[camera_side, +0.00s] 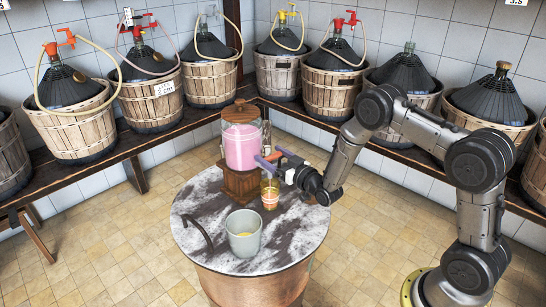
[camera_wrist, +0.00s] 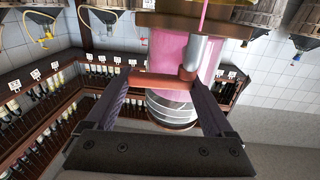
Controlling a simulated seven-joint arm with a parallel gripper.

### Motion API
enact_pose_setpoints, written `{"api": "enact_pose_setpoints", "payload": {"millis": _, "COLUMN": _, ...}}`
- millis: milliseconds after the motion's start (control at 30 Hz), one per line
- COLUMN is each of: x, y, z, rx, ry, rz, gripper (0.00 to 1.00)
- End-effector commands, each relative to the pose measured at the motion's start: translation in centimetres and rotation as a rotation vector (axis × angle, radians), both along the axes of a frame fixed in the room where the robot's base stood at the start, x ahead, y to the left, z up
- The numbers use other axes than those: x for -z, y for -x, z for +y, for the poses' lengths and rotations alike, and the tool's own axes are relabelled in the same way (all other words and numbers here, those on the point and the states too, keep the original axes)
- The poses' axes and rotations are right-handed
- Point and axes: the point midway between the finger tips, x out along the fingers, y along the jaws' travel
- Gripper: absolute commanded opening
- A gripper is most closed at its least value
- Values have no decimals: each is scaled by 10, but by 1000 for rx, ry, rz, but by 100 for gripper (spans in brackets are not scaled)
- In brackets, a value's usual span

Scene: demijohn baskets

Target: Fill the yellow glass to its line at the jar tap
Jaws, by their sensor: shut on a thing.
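The jar (camera_side: 242,148) holds pink liquid and stands on a wooden stand on the round table. My gripper (camera_side: 272,160) is at the tap on the jar's right side. In the wrist view my gripper (camera_wrist: 160,82) is shut on the orange-red tap handle (camera_wrist: 155,80), beside the grey spout (camera_wrist: 194,52). A thin pink stream (camera_wrist: 203,14) runs from the spout's mouth. The yellow glass (camera_side: 270,194) stands upright on the table, below the tap and in front of the stand. Its line and liquid level are too small to read surely.
Demijohns in baskets (camera_side: 150,100) line wooden benches along both walls.

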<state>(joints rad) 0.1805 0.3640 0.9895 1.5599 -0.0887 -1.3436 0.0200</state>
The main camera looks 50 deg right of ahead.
Motion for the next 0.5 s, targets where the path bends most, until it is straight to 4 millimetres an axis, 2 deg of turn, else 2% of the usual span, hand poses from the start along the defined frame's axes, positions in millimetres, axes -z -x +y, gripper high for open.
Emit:
{"api": "enact_pose_setpoints", "payload": {"millis": 200, "x": -1, "y": -3, "z": -1, "rx": -107, "ry": -2, "rz": -2, "gripper": 32}}
{"api": "enact_pose_setpoints", "payload": {"millis": 500, "x": -1, "y": -4, "z": 0, "rx": -144, "ry": -1, "rz": -1, "gripper": 32}}
